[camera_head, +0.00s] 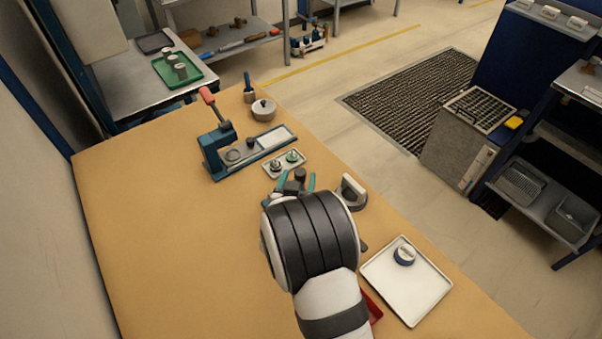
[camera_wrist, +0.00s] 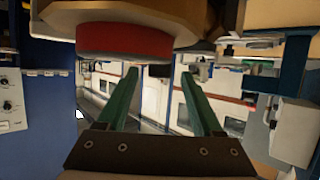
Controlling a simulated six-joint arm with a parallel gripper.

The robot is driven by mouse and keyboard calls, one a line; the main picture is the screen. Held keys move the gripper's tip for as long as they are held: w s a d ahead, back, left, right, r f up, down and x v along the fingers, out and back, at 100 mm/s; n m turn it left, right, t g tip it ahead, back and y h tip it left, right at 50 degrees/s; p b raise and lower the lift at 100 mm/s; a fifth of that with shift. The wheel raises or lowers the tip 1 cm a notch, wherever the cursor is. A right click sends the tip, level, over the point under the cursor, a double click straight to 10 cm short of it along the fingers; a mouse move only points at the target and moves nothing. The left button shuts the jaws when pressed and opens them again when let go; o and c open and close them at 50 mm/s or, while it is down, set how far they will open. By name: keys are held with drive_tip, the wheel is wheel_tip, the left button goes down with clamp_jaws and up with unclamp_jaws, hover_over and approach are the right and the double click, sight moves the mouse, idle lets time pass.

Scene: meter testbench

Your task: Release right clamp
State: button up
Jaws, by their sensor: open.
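A blue bench fixture (camera_head: 214,154) with a raised red-handled lever (camera_head: 207,95) stands on the tan bench, left of centre in the head view. It is the only lever clamp I can make out; I cannot tell whether it is the right clamp. My gripper (camera_head: 291,183) is in front of and to the right of the fixture, apart from the lever. Its two green fingers are spread and nothing shows between them. In the wrist view my gripper (camera_wrist: 160,76) is also open, with a red round part (camera_wrist: 125,40) near the fingers. My arm hides part of the bench.
A small tray (camera_head: 284,162) with little parts and a lidded pot (camera_head: 263,109) sit beyond my gripper. A white-handled item (camera_head: 352,190) stands close to its right. A white tray (camera_head: 410,290) holds a round blue-and-white part. The bench's left side is clear.

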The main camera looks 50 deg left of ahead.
drive_tip(key=shift+w+a+f, duration=0.25)
drive_tip(key=shift+w+a, duration=0.25)
clamp_jaws()
